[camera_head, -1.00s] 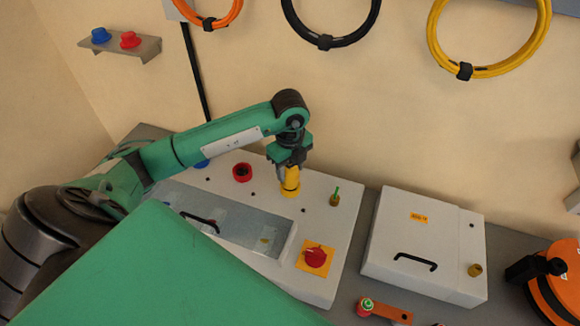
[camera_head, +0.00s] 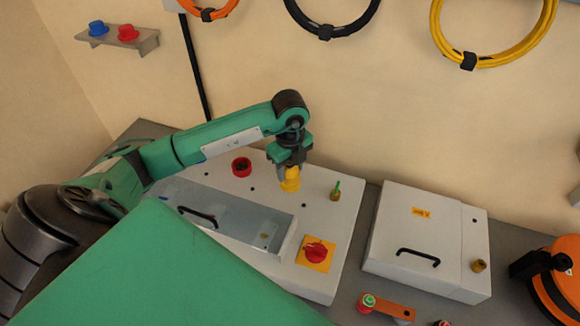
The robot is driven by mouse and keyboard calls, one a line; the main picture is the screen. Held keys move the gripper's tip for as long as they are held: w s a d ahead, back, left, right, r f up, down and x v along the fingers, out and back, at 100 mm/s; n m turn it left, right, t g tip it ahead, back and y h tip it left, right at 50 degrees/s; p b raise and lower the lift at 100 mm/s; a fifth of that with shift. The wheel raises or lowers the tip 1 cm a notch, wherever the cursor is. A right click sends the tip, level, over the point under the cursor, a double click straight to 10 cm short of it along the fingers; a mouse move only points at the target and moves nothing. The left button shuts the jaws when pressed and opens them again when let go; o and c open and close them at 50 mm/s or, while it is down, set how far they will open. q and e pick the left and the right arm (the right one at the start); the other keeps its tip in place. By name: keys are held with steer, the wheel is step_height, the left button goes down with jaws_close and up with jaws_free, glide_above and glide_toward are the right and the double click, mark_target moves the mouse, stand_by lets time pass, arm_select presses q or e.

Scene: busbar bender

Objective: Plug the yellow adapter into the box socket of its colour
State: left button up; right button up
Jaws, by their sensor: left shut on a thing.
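The yellow adapter (camera_head: 290,182) is held by my left gripper (camera_head: 290,166), which is shut on it and points down over the white box (camera_head: 338,225). The adapter's lower end is close to the top of the box; I cannot tell whether it touches. The yellow socket is not visible and may be hidden behind the adapter. A red socket (camera_head: 241,166) shows on the box to the left of the gripper. My right gripper is not in view.
A green-tipped brass part (camera_head: 336,191) stands on the box to the right of the adapter. A red knob on a yellow plate (camera_head: 316,252) is nearer. A second white box (camera_head: 422,235) stands to the right. Blue (camera_head: 98,28) and red (camera_head: 128,32) pieces sit on a wall shelf.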

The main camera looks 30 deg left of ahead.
arm_select(q)
steer(key=o, duration=0.9)
steer(key=shift+f, duration=0.1)
steer(key=shift+c, duration=0.2)
steer(key=o, duration=0.3)
steer(key=shift+r, duration=0.5)
step_height(320, 180, up, 12)
steer(key=shift+f+b, duration=0.25)
steer(key=shift+b, duration=0.95)
steer(key=shift+r, duration=0.65)
